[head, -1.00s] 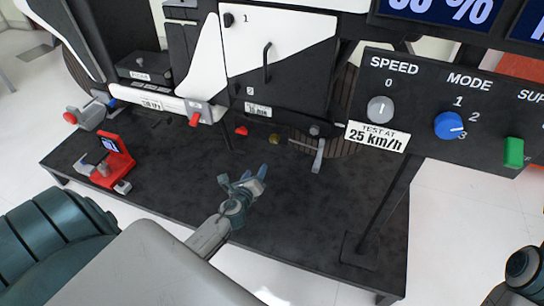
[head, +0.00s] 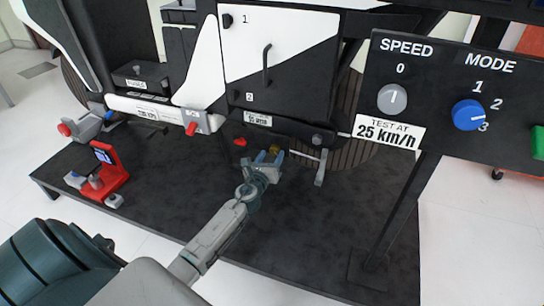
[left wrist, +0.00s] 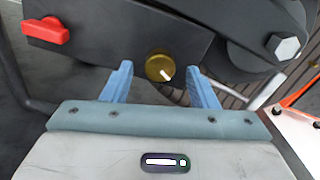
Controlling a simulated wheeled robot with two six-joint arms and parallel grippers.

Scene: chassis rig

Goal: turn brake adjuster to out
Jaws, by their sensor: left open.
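A round brass-coloured knob (left wrist: 160,67), which looks like the brake adjuster, is on the dark underside of the rig. A white mark on its face points to the lower right in the left wrist view. In the head view the knob (head: 275,149) shows just beyond my left gripper (head: 268,157), partly hidden by it. My left gripper is open, its two blue fingers (left wrist: 159,75) on either side of the knob in the left wrist view. I cannot tell whether they touch it. My right gripper is not in view.
A red lever (left wrist: 47,31) is left of the knob; a hex bolt (left wrist: 287,48) is to its right. A grey pedal-like lever (head: 321,168) hangs close by on the right. A panel with SPEED (head: 392,98) and MODE (head: 468,115) dials stands at right. The black platform is mostly clear.

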